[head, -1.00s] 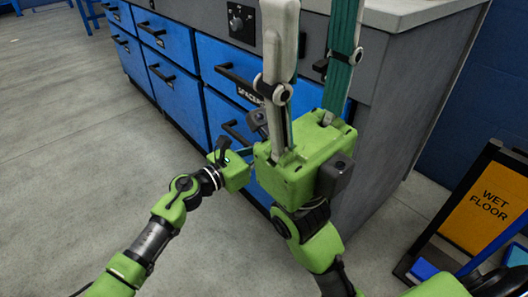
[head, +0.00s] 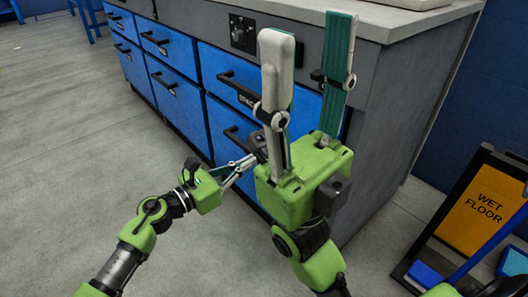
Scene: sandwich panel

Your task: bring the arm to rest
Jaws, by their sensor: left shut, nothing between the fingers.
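My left gripper (head: 246,162) is at the centre of the head view, a small green hand with slim fingers pointing right. Its fingers are shut with nothing between them, and the tips come close to the body of my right gripper, or pass behind it. I cannot tell if they touch. My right gripper (head: 309,28) is large in the foreground and points up. Its fingers, one showing pale and one showing a teal pad, stand wide apart and empty.
Blue cabinet drawers (head: 176,98) with black handles stand behind both grippers, under a grey countertop (head: 408,24). A yellow wet floor sign (head: 480,207) stands at the lower right. Open concrete floor (head: 70,150) lies to the left.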

